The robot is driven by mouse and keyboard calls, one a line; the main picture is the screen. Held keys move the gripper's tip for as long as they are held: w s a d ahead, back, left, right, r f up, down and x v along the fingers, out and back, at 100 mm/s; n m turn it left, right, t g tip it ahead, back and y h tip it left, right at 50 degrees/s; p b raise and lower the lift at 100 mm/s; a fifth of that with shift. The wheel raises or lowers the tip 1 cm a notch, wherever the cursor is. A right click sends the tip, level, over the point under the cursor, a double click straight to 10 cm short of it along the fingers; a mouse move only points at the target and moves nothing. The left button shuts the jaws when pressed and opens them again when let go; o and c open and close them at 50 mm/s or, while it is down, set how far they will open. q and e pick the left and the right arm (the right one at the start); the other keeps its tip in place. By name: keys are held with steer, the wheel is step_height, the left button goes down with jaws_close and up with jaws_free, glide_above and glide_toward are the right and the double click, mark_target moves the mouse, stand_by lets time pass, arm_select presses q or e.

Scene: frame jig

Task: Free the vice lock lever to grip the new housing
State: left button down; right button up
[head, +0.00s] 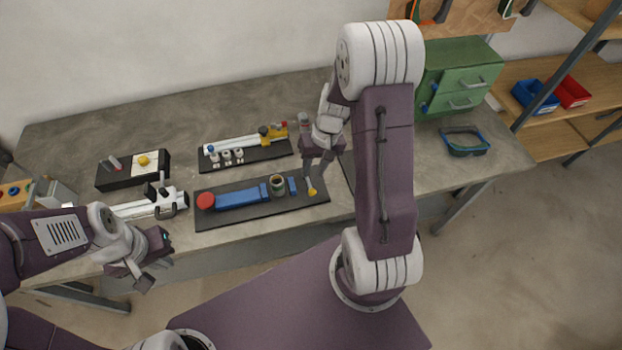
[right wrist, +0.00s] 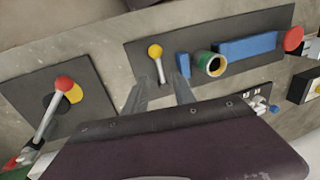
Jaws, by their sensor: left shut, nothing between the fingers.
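A vice on a black plate (head: 262,213) has a long blue bar (head: 242,197), a small blue block (head: 292,186) and a red round knob (head: 205,201). A dark housing with a green-rimmed opening (head: 277,185) stands between the bar and the block; it also shows in the right wrist view (right wrist: 211,64). The lever with a yellow ball (head: 312,191) is at the plate's right end. My right gripper (head: 315,172) is open above it; in the right wrist view the lever (right wrist: 157,60) shows beyond the spread fingers, untouched. My left gripper (head: 147,278) is shut and empty at the bench's front edge.
A second black plate (head: 250,157) with small white parts lies behind the vice. A black box with a yellow button (head: 133,170) and a pale clamp-like fixture (head: 150,204) stand at left. A green cabinet (head: 459,75) stands at the back right.

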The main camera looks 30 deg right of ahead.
mark_target(309, 182)
steer(key=f, duration=0.3)
steer(key=a+f, duration=0.1)
steer(key=f, duration=0.1)
steer(key=shift+w+f, duration=0.1)
steer(key=shift+f, duration=0.05)
jaws_close()
stand_by(1.2)
